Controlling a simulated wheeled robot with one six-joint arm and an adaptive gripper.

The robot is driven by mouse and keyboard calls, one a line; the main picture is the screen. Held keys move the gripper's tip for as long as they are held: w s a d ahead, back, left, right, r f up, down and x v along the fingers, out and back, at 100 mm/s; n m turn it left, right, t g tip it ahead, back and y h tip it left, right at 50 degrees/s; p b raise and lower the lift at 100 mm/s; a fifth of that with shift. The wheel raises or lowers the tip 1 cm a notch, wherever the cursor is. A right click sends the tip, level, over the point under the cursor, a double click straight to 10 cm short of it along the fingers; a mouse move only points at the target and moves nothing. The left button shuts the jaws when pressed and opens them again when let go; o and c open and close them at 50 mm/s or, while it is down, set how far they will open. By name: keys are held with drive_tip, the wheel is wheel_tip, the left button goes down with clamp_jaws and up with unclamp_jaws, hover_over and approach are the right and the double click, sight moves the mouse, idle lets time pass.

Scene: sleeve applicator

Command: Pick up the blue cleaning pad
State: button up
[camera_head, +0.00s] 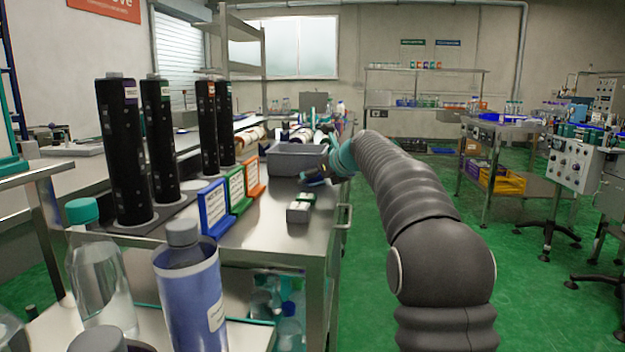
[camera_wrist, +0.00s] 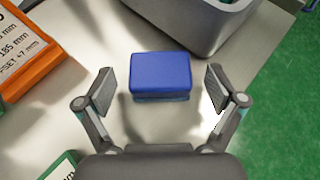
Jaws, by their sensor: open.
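The blue cleaning pad (camera_wrist: 160,73) lies on the grey metal table top in the wrist view, a block with a blue top and a teal lower edge. My gripper (camera_wrist: 162,88) is open, with one finger to the left of the pad and one to the right. Neither finger touches it, and a gap shows on both sides. In the head view my gripper (camera_head: 313,182) is small and dark beside the grey bin, at the end of my arm. I cannot make out the pad clearly there.
A grey bin (camera_wrist: 188,42) stands just beyond the pad; it also shows in the head view (camera_head: 285,162). An orange-framed sign (camera_wrist: 42,72) stands to the left. The table's right edge is close.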

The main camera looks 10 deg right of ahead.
drive_tip(key=c, duration=1.4)
drive_tip(key=shift+o, duration=0.2)
drive_tip(key=shift+r, duration=0.1)
drive_tip(key=shift+r+p, duration=0.3)
drive_tip(key=shift+r, duration=0.3)
wheel_tip(320, 180, up, 3)
drive_tip(key=shift+f+p, duration=0.15)
drive_tip(key=shift+p, duration=0.45)
drive_tip(key=w+d+r+p, duration=0.1)
drive_tip(key=d+r, duration=0.5)
drive_tip(key=d, duration=0.5)
drive_tip(key=shift+d+r, duration=0.3)
drive_tip(key=shift+r, duration=0.1)
